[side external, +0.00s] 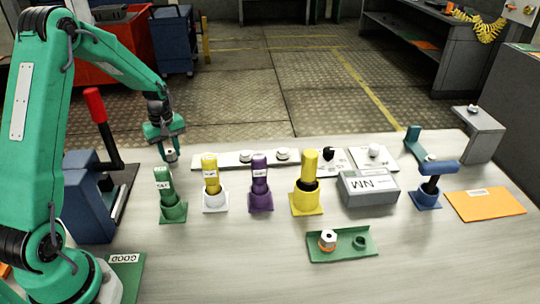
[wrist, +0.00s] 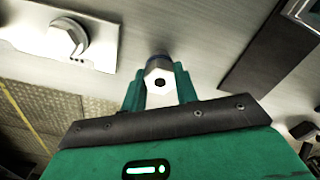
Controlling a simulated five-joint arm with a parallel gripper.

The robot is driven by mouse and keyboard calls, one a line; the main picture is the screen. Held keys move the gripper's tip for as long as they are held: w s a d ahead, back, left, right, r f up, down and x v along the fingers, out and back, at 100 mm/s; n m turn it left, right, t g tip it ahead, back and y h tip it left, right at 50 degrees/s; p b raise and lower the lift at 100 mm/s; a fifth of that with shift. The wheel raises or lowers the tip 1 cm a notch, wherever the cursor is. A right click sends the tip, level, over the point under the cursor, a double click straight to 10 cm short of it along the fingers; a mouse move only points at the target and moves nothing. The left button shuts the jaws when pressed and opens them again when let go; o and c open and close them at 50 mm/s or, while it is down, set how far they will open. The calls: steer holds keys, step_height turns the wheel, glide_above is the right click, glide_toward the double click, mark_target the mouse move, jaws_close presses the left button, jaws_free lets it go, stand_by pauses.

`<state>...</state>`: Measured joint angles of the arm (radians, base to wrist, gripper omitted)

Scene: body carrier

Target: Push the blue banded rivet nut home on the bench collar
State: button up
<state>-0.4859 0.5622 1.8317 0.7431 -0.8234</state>
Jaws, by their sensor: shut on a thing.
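My gripper (side external: 171,156) is above the back left of the bench, left of the long white strip. It is shut on a pale hex nut (wrist: 158,84) with a dark blue band at its far end. In the side view the nut (side external: 171,154) is small and its band is hard to see. The nut looks clear of the bench. The white strip (side external: 215,160) carries metal fittings; one fitting (wrist: 68,38) shows at upper left in the wrist view. I cannot tell which fitting is the bench collar.
Green, white, purple and yellow holders (side external: 306,205) with upright tools stand in front of the strip. A blue press with a red-handled lever (side external: 95,105) stands at left. A green tray (side external: 340,254) holds an orange-banded nut (side external: 327,240). The front bench is mostly clear.

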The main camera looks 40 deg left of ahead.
steer(key=shift+f, duration=0.1)
steer(key=o, duration=1.1)
steer(key=shift+c, duration=0.2)
steer(key=shift+r, duration=3.95)
steer(key=shift+d+r, duration=0.3)
steer(key=shift+r, duration=0.05)
steer(key=s+d+r+m+t, duration=0.4)
steer(key=s+d+r+m, duration=0.65)
steer(key=d+r, duration=0.4)
steer(key=s+d+f+m+t, duration=0.1)
steer(key=s+d+m, duration=0.3)
steer(key=s+d, duration=0.2)
steer(key=shift+s+d+t, duration=0.15)
steer(key=shift+s+t, duration=0.15)
steer(key=shift+s, duration=0.55)
